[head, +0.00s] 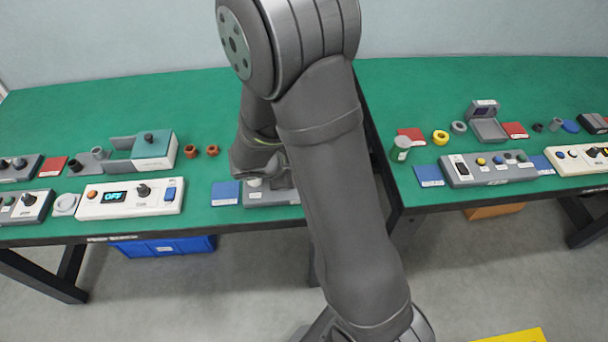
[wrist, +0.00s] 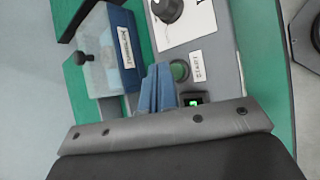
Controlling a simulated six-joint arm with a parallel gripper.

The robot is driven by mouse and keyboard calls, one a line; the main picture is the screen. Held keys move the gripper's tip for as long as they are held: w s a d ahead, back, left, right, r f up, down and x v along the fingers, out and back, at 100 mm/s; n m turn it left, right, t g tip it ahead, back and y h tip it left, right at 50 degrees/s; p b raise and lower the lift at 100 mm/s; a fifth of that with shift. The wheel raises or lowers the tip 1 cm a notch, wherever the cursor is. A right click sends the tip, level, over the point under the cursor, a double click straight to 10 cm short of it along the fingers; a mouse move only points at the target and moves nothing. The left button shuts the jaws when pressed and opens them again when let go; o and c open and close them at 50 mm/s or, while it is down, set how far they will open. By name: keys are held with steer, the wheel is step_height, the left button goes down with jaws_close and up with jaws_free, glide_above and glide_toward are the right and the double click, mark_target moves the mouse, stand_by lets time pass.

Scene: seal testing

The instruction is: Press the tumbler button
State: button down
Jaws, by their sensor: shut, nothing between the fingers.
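My gripper (wrist: 159,70) shows in the wrist view as two blue fingers pressed together with nothing between them. Its tips are just left of a round green button (wrist: 180,70) on a grey panel (wrist: 224,52); I cannot tell whether they touch it. A label (wrist: 197,66) that seems to read START is beside the button. A small lit green display (wrist: 193,98) is right of the fingers. No label reading "tumbler" is legible. In the head view my arm covers most of the grey panel (head: 262,198), and the fingertips are hidden.
In the wrist view, a black knob (wrist: 167,9) is on the panel's white plate, and a blue-and-clear box (wrist: 104,62) with a label is to the left. In the head view, a blue pad (head: 226,193) is left of the panel; a white OFF-display unit (head: 150,203) is farther left.

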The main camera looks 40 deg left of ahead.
steer(key=shift+f, duration=0.2)
steer(key=shift+f, duration=0.25)
steer(key=shift+f, duration=0.35)
stand_by(0.5)
stand_by(0.4)
steer(key=shift+r, duration=0.8)
steer(key=shift+r, duration=2.5)
steer(key=shift+f, duration=0.1)
steer(key=shift+r, duration=2)
